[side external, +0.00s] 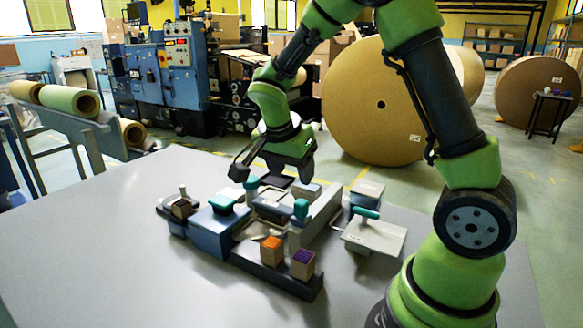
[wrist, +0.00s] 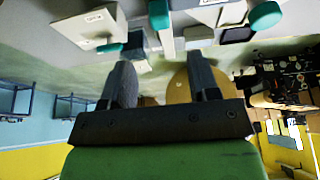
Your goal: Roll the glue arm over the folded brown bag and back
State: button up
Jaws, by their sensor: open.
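A small bench rig stands on the grey table. It has a blue block (side external: 212,228) with a teal grip (side external: 223,203) on top, and more teal knobs (side external: 301,208) near its middle. I cannot tell which part is the glue arm. A small brown piece (side external: 182,208) sits at the rig's left end; I cannot tell if it is the folded bag. My gripper (side external: 273,176) is open and empty, above the back of the rig. In the wrist view, my gripper (wrist: 158,66) has its fingers apart, with a teal knob (wrist: 158,14) beyond them.
Two kraft blocks, one orange-topped (side external: 271,250) and one purple-topped (side external: 303,264), stand on the rig's dark front base (side external: 280,277). A white plate (side external: 375,236) with a teal handle (side external: 365,213) lies at the right. The table's left and front areas (side external: 90,255) are clear.

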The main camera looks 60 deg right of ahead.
aim_at(301, 201)
jog(key=shift+a+r, duration=0.1)
jog(key=shift+r, duration=0.1)
jog(key=d+y, duration=0.2)
jog(key=d, duration=0.1)
jog(key=shift+s+f+g+y, duration=0.2)
jog(key=shift+g+y, duration=0.1)
jog(key=shift+y, duration=0.1)
jog(key=shift+w+d+r+y, duration=0.1)
jog(key=shift+w+d+y, duration=0.05)
jog(key=shift+d+y, duration=0.5)
jog(key=shift+f, duration=0.2)
notch_tip(301, 201, down, 10)
jog(key=shift+r, duration=0.25)
